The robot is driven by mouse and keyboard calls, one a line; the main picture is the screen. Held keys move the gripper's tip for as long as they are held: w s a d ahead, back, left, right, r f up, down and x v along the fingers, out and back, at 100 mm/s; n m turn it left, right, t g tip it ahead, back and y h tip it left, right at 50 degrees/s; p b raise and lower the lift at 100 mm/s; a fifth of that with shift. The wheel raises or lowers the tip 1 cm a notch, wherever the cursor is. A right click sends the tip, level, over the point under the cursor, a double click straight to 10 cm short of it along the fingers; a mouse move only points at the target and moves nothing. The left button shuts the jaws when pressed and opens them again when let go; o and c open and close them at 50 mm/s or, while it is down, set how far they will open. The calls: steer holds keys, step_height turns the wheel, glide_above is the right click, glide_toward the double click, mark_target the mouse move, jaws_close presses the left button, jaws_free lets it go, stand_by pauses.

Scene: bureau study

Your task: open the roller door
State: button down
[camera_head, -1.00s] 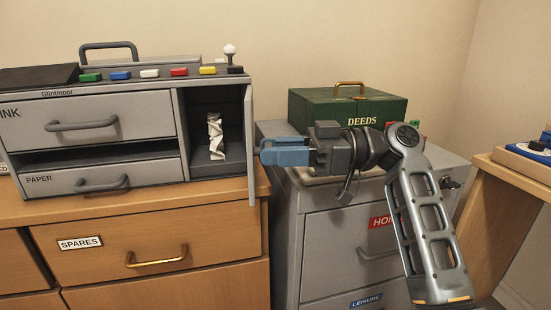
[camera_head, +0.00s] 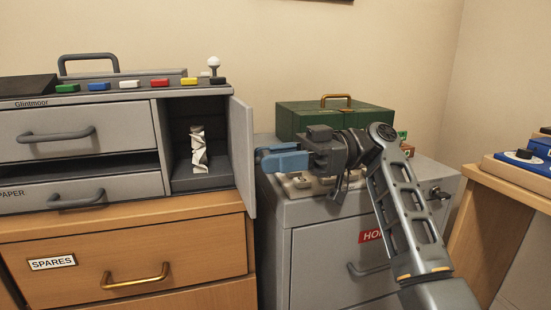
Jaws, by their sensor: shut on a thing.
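The grey Glintmoor machine (camera_head: 85,95) stands on a wooden cabinet at the left. Its roller door (camera_head: 242,158), a tall grey panel at the right end, stands open, swung out from the compartment (camera_head: 212,180), and its inner face shows. A crumpled white strip of paper (camera_head: 198,150) stands inside the compartment. My gripper (camera_head: 268,160), with blue fingers, reaches in from the right to the outer side of the door, near its free edge. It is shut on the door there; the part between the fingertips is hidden.
A grey filing cabinet (camera_head: 330,255) stands under my arm, with a green box (camera_head: 335,116) and small pale objects on top. A wooden drawer labelled SPARES (camera_head: 130,268) is below the machine. A wooden desk (camera_head: 510,185) is at the right.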

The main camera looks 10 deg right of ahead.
steer(key=c, duration=0.8)
jaws_free()
steer(key=d, duration=0.2)
steer(key=d+p, duration=0.1)
steer(key=d, duration=0.2)
steer(key=w+d, duration=0.1)
steer(key=d, duration=0.1)
steer(key=shift+d+p, duration=0.3)
steer(key=shift+d, duration=0.05)
steer(key=shift+c, duration=0.2)
